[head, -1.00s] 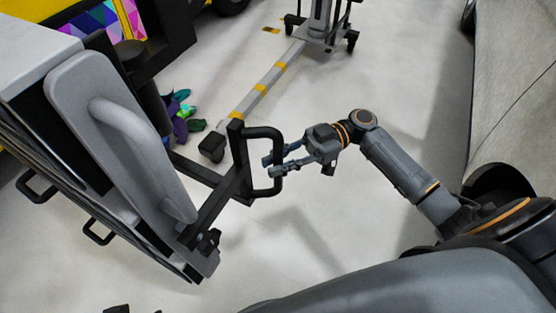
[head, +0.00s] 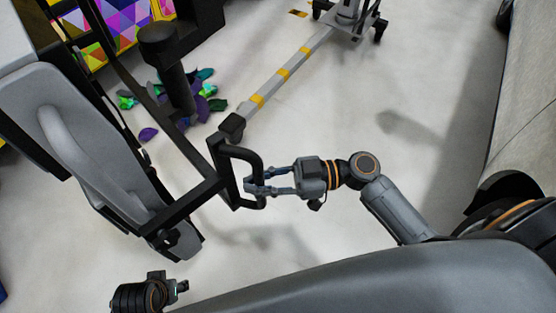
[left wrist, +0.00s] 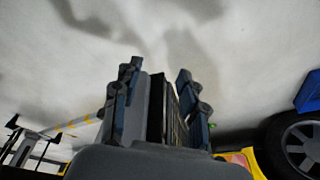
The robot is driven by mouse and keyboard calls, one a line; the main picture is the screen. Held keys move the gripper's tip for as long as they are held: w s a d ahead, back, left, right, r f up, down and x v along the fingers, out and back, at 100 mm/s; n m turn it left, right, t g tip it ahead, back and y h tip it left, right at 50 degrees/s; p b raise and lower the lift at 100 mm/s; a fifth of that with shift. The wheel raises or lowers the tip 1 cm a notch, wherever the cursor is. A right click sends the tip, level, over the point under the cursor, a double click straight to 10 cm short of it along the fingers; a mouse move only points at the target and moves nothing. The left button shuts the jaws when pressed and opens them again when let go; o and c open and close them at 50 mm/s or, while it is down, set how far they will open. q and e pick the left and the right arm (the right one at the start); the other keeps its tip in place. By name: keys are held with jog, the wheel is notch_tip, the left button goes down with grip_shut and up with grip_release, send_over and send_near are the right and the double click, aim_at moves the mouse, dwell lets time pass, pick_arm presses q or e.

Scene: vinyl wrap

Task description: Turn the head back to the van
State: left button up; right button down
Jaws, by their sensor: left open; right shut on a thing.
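A large pale grey vehicle body (head: 528,110) with a seam line fills the right edge of the head view. Panels with a bright triangle pattern (head: 125,15) show at the top left; I cannot tell which is the van. My left gripper (head: 180,288) is at the bottom left of the head view, mostly cut off. In the left wrist view (left wrist: 160,100) its fingers are open, with a grey and black edge between or behind them.
A wheeled stand (head: 345,18) with a yellow-striped leg (head: 285,75) is at the top. Purple and teal scraps (head: 195,100) lie on the floor behind the cart. A wheel (left wrist: 295,145) and blue object (left wrist: 308,92) are right in the left wrist view. Central floor is clear.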

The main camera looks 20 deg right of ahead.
aim_at(181, 212)
jog(key=a, duration=0.3)
jog(key=s+a+m+t, duration=0.1)
jog(key=a, duration=0.3)
jog(key=s+a+t, duration=0.1)
jog(key=a, duration=0.3)
jog(key=shift+s+m, duration=0.25)
jog(key=shift+m, duration=0.05)
pick_arm(q)
jog(key=shift+r, duration=0.8)
pick_arm(e)
jog(key=shift+a, duration=0.6)
jog(key=c, duration=1.2)
grip_release()
jog(key=shift+s, duration=0.1)
jog(key=shift+d+h, duration=0.1)
jog(key=shift+h, duration=0.2)
pick_arm(q)
jog(key=shift+s, duration=0.1)
pick_arm(e)
jog(key=v, duration=0.7)
jog(key=shift+d, duration=0.15)
